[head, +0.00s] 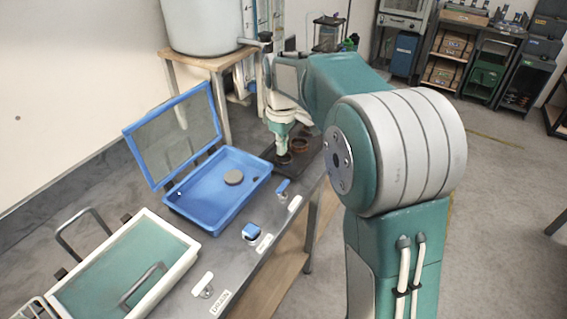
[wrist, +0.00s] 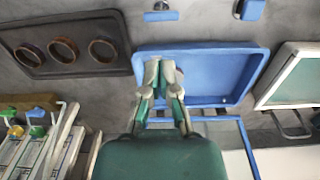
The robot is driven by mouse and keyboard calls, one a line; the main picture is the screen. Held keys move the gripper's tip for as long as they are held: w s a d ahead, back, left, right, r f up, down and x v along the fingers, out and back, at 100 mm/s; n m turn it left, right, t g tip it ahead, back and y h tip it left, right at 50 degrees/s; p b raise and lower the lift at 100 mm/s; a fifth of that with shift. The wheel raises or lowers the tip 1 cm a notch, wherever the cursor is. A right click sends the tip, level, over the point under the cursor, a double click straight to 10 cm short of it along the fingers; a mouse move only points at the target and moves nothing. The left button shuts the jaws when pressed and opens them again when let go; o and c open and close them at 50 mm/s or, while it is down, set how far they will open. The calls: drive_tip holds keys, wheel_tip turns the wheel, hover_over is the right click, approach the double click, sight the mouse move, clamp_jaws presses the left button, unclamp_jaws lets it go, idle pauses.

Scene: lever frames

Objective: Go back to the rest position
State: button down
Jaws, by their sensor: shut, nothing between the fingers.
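My gripper (wrist: 160,68) is shut and empty in the wrist view, its fingertips together in front of the blue tray (wrist: 238,72). In the head view my arm reaches over the workbench, and my gripper (head: 282,146) points down by the dark plate (head: 313,153) with round rings. The fingertips are too small there to judge their height above the plate. The blue tray (head: 195,212) has its framed lid (head: 134,139) raised and a grey disc (head: 234,177) inside.
A white-rimmed green tray (head: 190,262) with handles stands at the bench's near end. Small blue and white levers (head: 251,231) line the front edge. A large white vessel (head: 203,24) on a wooden stand and vertical pipes rise behind. The floor at right is open.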

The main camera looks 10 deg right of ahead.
drive_tip(key=s+r+m+t, duration=0.3)
drive_tip(key=s+r+m, duration=0.35)
drive_tip(key=s, duration=0.85)
drive_tip(key=s+d+f+m+t, duration=0.1)
drive_tip(key=s+f+m+t, duration=0.1)
drive_tip(key=s, duration=1.1)
drive_tip(key=shift+f+t, duration=0.3)
drive_tip(key=shift+w+m, duration=0.1)
drive_tip(key=shift+m, duration=0.15)
